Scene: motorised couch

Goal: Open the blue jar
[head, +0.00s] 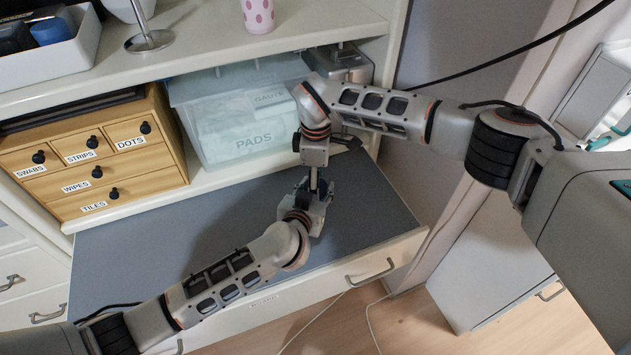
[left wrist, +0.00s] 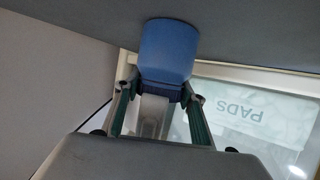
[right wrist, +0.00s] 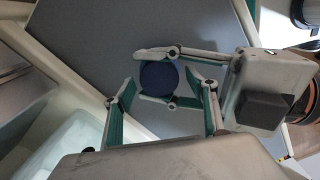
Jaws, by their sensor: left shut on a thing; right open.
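The blue jar (left wrist: 168,48) shows in the left wrist view, a lighter blue body with a darker blue lid (left wrist: 161,92). My left gripper (left wrist: 160,76) is shut on the jar, a finger on each side. In the right wrist view the round dark blue lid (right wrist: 159,79) is seen from its top, with the left gripper's fingers around the jar from the right. My right gripper (right wrist: 163,86) is open, its fingers spread on either side of the lid; contact cannot be told. In the head view the grippers meet over the grey surface and mostly hide the jar.
The grey work surface (head: 150,265) is otherwise clear. Behind it stand a wooden drawer box (head: 100,160) with labelled drawers and a clear PADS bin (head: 240,125). A shelf above holds a white tray (head: 60,65) and a pink dotted cup (head: 258,15).

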